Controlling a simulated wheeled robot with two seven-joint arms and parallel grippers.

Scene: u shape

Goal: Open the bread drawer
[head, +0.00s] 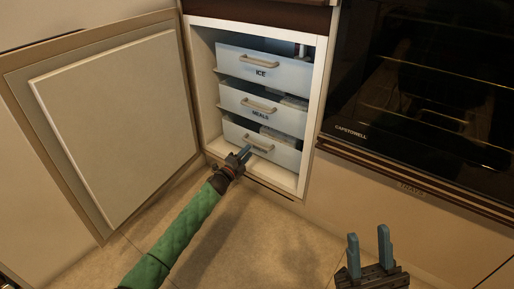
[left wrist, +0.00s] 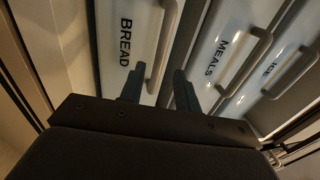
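The bread drawer (head: 284,153) is the lowest of three white drawers in an open cabinet; its label is hidden in the head view. In the left wrist view, its front (left wrist: 127,22) reads BREAD. Its pale bar handle (head: 262,144) also shows in the left wrist view (left wrist: 165,38). My left gripper (head: 244,154) is at this drawer's front, just below the handle. Its fingers (left wrist: 158,85) are apart, with the handle's lower end appearing between them; contact cannot be told. My right gripper (head: 368,244) is open and empty, low at the right, away from the cabinet.
The MEALS drawer (head: 285,117) and ICE drawer (head: 293,77) sit above, both with bar handles. The cabinet door (head: 120,125) stands swung open at the left. A dark glass oven (head: 425,100) is at the right. The tiled floor (head: 270,240) in front is clear.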

